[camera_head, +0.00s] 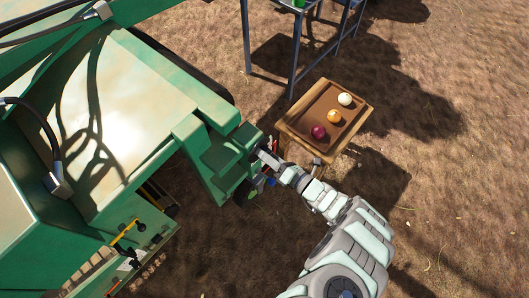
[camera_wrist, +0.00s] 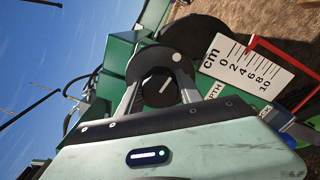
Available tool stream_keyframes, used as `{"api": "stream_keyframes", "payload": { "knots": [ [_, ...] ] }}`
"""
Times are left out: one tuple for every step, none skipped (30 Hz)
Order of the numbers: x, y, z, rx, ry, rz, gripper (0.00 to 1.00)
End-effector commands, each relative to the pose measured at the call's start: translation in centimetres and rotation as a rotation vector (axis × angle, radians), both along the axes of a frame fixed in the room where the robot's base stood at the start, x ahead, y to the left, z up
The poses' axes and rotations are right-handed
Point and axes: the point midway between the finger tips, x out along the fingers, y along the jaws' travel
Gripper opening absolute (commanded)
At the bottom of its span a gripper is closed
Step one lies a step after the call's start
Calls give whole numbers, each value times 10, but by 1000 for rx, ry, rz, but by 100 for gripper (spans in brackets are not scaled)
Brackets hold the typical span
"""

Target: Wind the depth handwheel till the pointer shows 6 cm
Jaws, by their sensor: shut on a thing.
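The depth handwheel (camera_wrist: 195,40) is a dark disc on the green machine, with a dark round knob (camera_wrist: 155,72) in front. My gripper (camera_wrist: 158,92) has one finger on each side of this knob and is shut on it. In the head view my gripper (camera_head: 262,154) reaches the machine's side, where the wheel is hard to make out. A white scale plate (camera_wrist: 272,72), marked cm from 0 to 10, is right of the wheel. A red pointer (camera_wrist: 285,52) lies by the tick edge; its exact reading is too small to tell.
The green machine (camera_head: 130,90) fills the left of the head view. A small wooden table (camera_head: 290,131) with a tray holding a white, an orange and a purple onion stands right of my gripper. A blue-grey metal frame (camera_head: 295,55) stands behind. Bare ground lies to the right.

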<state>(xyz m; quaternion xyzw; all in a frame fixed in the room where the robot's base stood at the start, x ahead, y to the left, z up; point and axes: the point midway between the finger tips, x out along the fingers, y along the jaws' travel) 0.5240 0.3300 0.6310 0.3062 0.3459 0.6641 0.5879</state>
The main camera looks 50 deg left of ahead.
Motion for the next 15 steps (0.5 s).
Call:
{"api": "stream_keyframes", "payload": {
  "knots": [
    [0,0,0,-1,0,1,2],
    [0,0,0,-1,0,1,2],
    [0,0,0,0,-1,1,2],
    [0,0,0,0,-1,1,43],
    [0,0,0,0,-1,1,45],
    [0,0,0,0,-1,1,49],
    [0,0,0,0,-1,1,51],
    [0,0,0,0,-1,0,54],
    [0,0,0,0,-1,0,57],
    [0,0,0,0,-1,0,59],
    [0,0,0,0,-1,0,62],
    [0,0,0,0,-1,0,64],
    [0,0,0,0,-1,0,64],
    [0,0,0,0,-1,0,64],
    [0,0,0,0,0,0,64]
  ]
}}
